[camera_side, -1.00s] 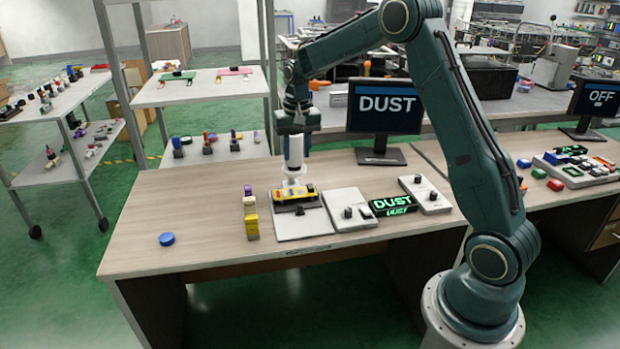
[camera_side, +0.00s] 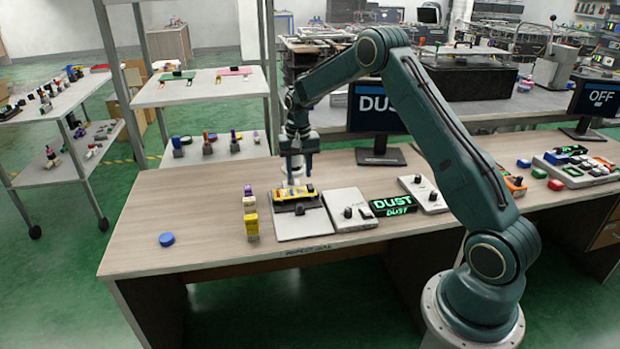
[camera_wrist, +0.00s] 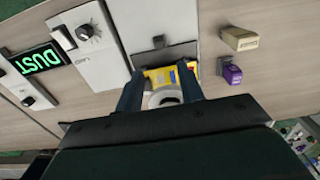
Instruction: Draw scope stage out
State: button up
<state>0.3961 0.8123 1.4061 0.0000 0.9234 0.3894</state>
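A yellow piece with coloured marks (camera_side: 296,192) lies across a dark stage on a pale baseplate (camera_side: 300,227) on the bench. In the wrist view, the yellow piece (camera_wrist: 158,76) is partly covered by my fingers, and the dark stage (camera_wrist: 168,54) with a small dark knob (camera_wrist: 158,41) lies beyond it. A white ring with a dark centre (camera_wrist: 164,99) shows between my fingers. My gripper (camera_side: 298,177) points down just behind the yellow piece. Its fingers are apart, on either side of the ring; I cannot tell whether they touch it.
Right of the baseplate are a white knob panel (camera_side: 350,211), a green DUST display (camera_side: 393,205) and another knob panel (camera_side: 424,195). A blue disc (camera_side: 167,239) lies on clear bench. A monitor (camera_side: 380,110) stands behind.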

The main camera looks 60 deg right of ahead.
aim_at(300, 205)
notch_tip(300, 205, down, 12)
jog(key=shift+r, duration=0.1)
dwell(0.5)
grip_shut()
